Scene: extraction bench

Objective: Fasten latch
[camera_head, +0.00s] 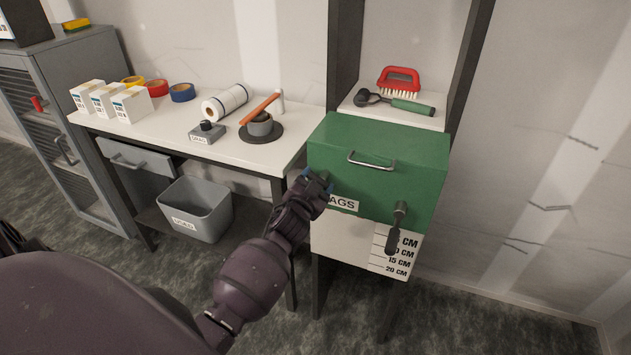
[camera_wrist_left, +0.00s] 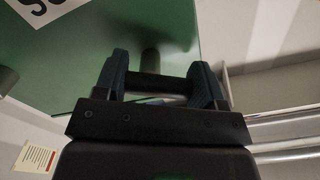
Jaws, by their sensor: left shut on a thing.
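The green box front (camera_head: 375,185) carries a label reading "AGS", partly covered by my left arm. A latch with a dark handle (camera_head: 392,238) hangs nearly straight down at its lower right. My left gripper (camera_head: 317,179) is at the front's left edge. In the left wrist view, the gripper (camera_wrist_left: 158,82) is shut on a dark latch handle (camera_wrist_left: 150,85), which lies crosswise between the blue fingers. A short pivot (camera_wrist_left: 150,61) stands between this handle and the green panel (camera_wrist_left: 100,50). In the head view the gripper mostly hides this handle. My right gripper is out of view.
A metal pull handle (camera_head: 371,162) sticks out above the label. A white measuring panel (camera_head: 345,240) is below the green front. The white bench (camera_head: 175,130) with tapes and boxes stands left, with a grey bin (camera_head: 196,212) beneath. Floor in front is clear.

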